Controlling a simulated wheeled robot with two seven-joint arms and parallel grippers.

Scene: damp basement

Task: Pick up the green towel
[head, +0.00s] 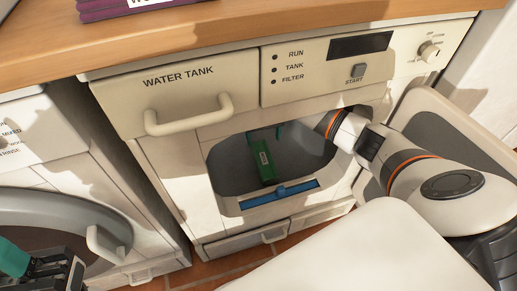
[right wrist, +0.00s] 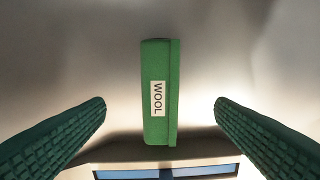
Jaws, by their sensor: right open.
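The green towel (head: 264,163) is folded into a slim block and lies inside the open drum of the machine marked WATER TANK. In the right wrist view the towel (right wrist: 159,62) stands lengthwise in the picture, with a white WOOL label facing the camera. My right gripper (right wrist: 160,103) is open, its two dark green fingers wide apart on either side of the towel's line, not touching it. In the head view my right arm reaches through the opening and the gripper is partly hidden. My left gripper (head: 58,270) shows only in part at the lower left corner.
The machine's door (head: 455,140) stands open at the right. A blue strip (head: 278,192) lies at the lower rim. A second machine (head: 60,215) stands left. Purple folded cloth (head: 110,10) lies on the wooden counter (head: 225,30).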

